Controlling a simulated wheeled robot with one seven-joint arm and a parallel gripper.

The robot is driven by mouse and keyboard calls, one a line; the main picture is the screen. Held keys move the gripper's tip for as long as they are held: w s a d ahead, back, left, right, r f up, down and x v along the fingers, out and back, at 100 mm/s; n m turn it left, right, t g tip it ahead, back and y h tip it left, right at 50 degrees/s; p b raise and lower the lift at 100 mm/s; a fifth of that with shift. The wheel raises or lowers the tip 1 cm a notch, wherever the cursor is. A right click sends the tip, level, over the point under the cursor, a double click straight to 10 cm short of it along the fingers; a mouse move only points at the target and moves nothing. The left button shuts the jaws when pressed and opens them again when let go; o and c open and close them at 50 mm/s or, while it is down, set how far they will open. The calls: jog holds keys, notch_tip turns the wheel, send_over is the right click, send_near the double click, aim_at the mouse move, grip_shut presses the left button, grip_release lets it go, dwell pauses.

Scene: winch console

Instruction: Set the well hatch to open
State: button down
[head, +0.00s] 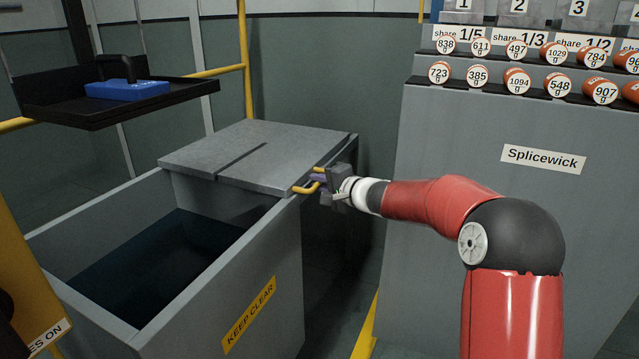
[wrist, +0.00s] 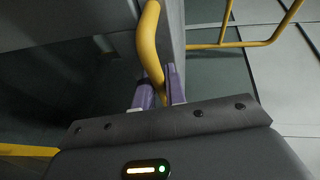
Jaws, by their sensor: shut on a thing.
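The well hatch (head: 255,150) is a flat grey lid lying over the far part of a grey well box (head: 265,270). The near part of the well is uncovered and dark inside. A yellow handle (head: 307,187) sticks out from the lid's right edge; it also shows in the wrist view (wrist: 149,40). My gripper (head: 318,183) is at this handle, beside the right side of the box. In the wrist view my gripper's purple fingers (wrist: 160,92) are shut on the yellow handle, one on each side of it.
A black tray (head: 120,105) with a blue block-like object (head: 127,89) hangs at the upper left. A grey console marked Splicewick (head: 545,158) stands at the right, with several labelled orange cylinders on its shelves. Yellow rails (head: 246,60) stand behind the box.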

jog(key=shift+w+d+r+p, duration=0.1)
jog(key=shift+w+d+p, duration=0.2)
jog(key=shift+w, duration=0.45)
jog(key=shift+w+d+p, duration=0.15)
jog(key=shift+w+d, duration=0.1)
jog(key=shift+w, duration=0.45)
jog(key=shift+w+d+r+p, duration=0.1)
jog(key=shift+w+d+p, duration=0.2)
jog(key=shift+w, duration=0.45)
jog(key=c, duration=1.5)
grip_release()
jog(key=shift+f, duration=0.15)
jog(key=shift+o, duration=0.2)
jog(key=b+v, duration=0.1)
jog(key=v, duration=0.6)
jog(key=shift+s+d, duration=0.2)
jog(key=shift+d, duration=0.1)
